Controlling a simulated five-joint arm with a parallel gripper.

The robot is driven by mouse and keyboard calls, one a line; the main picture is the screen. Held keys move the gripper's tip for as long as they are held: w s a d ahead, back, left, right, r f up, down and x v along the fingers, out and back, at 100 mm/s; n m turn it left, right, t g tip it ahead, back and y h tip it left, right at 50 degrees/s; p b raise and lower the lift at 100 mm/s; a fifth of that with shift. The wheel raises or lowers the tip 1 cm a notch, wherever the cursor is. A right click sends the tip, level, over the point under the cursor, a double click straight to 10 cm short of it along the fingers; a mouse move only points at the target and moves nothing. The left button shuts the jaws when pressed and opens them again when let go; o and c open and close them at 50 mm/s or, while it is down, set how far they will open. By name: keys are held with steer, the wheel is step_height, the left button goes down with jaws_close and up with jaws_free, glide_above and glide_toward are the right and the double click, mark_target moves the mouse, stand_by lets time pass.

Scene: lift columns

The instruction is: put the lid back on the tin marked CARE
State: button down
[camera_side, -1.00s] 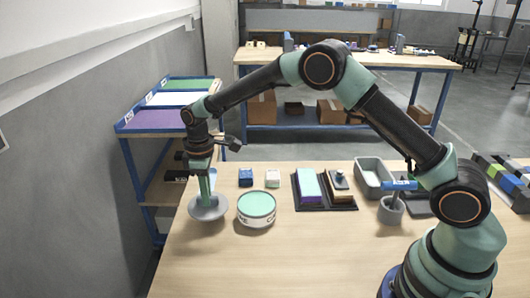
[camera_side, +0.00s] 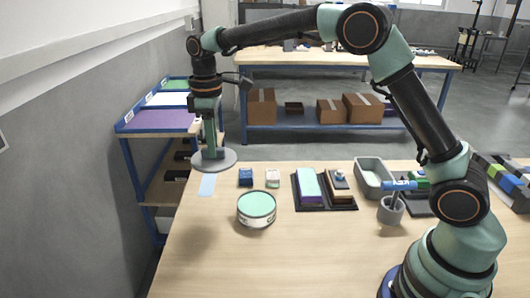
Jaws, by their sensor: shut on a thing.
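The tin (camera_side: 257,218) stands upright near the left of the table. It is pale with dark lettering, only partly readable, and its top shows mint green with no lid on it. My gripper (camera_side: 211,146) points down and is shut on the grey round lid (camera_side: 213,162), gripping it at its middle. The lid hangs roughly level in the air, up and left of the tin in the picture and apart from it. The fingertips and the lid's grip are hard to make out at this size.
A light blue flat piece (camera_side: 207,185) lies on the table below the lid. A blue block (camera_side: 245,177) and a pale block (camera_side: 273,178) are behind the tin. A dark tray (camera_side: 334,203) holds blocks to the right. The front of the table is clear.

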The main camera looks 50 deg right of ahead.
steer(key=shift+s+d+f, duration=1.15)
steer(key=shift+f, duration=0.9)
steer(key=shift+s+d+f, duration=1.1)
steer(key=shift+s+f, duration=0.1)
steer(key=shift+f, duration=0.9)
steer(key=shift+s+d+f, duration=1.15)
steer(key=shift+f, duration=0.9)
steer(key=shift+f, duration=0.15)
steer(key=shift+c, duration=1.2)
jaws_free()
step_height(320, 180, up, 7)
